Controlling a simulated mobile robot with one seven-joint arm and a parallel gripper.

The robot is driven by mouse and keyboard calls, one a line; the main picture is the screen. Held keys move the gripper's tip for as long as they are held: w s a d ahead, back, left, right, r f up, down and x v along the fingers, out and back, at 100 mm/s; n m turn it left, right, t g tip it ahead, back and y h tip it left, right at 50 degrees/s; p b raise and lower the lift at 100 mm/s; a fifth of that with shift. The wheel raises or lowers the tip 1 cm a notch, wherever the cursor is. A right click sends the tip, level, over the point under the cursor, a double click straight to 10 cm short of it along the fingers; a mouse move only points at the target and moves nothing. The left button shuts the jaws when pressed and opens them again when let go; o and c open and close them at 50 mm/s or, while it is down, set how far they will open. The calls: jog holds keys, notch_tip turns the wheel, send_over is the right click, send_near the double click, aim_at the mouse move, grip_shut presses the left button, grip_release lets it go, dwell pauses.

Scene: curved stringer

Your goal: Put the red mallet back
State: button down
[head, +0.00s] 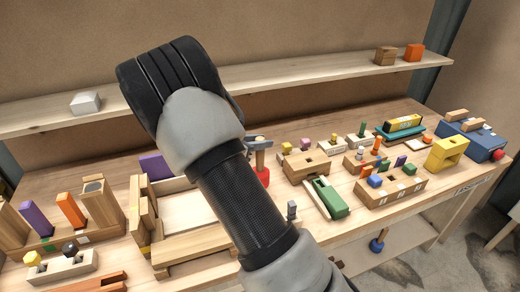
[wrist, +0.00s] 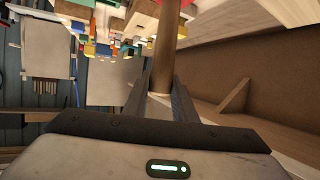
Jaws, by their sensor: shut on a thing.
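My gripper (wrist: 165,82) shows in the wrist view, shut on a round brown wooden handle (wrist: 168,40) that runs out of the top edge. The handle's head is out of that view, so I cannot see whether it is red. In the head view my arm crosses the middle and hides the fingers and what they hold. A red rounded piece (head: 263,177) shows on the bench just right of my forearm, below a hammer-like tool (head: 258,143) with a grey-blue head. Whether the red piece is the mallet's head is unclear.
The bench holds a shallow wooden tray (head: 188,247), a green-and-wood block (head: 326,197), a yellow block (head: 446,154) and a blue box (head: 472,139). A wall shelf (head: 300,83) behind carries a white block (head: 86,103) and an orange block (head: 413,52); its middle right is bare.

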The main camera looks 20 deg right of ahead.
notch_tip(320, 180, down, 3)
jog(key=shift+f, duration=0.15)
dwell(0.3)
jog(key=c, duration=1.5)
grip_release()
jog(key=shift+o, duration=0.2)
